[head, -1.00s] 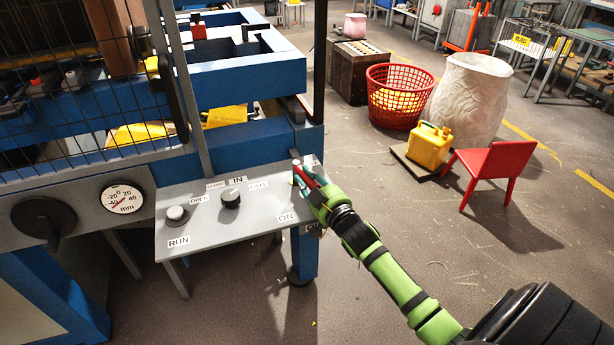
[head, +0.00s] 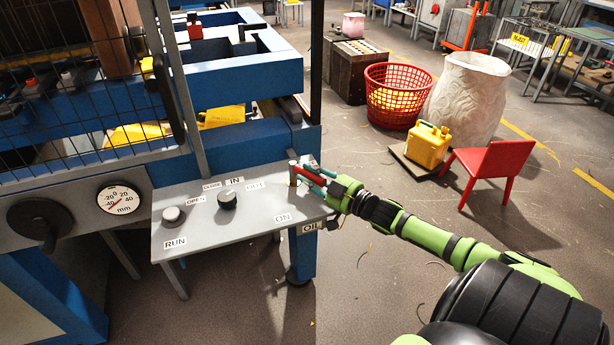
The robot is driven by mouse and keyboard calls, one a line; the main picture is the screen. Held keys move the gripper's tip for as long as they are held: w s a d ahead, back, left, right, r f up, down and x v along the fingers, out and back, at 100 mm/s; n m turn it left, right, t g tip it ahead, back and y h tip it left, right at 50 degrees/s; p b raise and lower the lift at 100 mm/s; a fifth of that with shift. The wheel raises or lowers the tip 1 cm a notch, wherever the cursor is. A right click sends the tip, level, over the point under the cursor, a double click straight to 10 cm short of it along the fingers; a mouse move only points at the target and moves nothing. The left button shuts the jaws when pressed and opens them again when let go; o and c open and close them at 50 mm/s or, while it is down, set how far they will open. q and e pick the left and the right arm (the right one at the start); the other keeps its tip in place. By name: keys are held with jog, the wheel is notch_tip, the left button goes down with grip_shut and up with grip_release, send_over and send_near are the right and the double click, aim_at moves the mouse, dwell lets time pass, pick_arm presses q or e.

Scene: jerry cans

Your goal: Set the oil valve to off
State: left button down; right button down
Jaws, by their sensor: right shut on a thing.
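The oil valve (head: 293,172) stands at the right end of the grey control panel (head: 245,235), a short upright post with a red lever. An ON label (head: 282,217) lies in front of it, and an OIL label (head: 310,227) is on the panel's edge below. My right gripper (head: 313,178) comes in from the right and is shut on the red lever, which points right and slightly toward me. The gripper hides the lever's outer end. No OFF label can be made out. My left gripper is not in view.
Two knobs, one by the RUN label (head: 175,243) and one black (head: 227,199), are on the panel's left part. A dial (head: 118,199) is further left.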

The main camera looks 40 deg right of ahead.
jog(key=shift+r, duration=0.15)
jog(key=c, duration=1.1)
grip_release()
jog(key=shift+s, duration=0.15)
jog(key=s, duration=0.3)
jog(key=s+d, duration=0.1)
jog(key=s, duration=0.3)
jog(key=s+d, duration=0.1)
jog(key=s, duration=0.3)
jog(key=shift+s, duration=0.25)
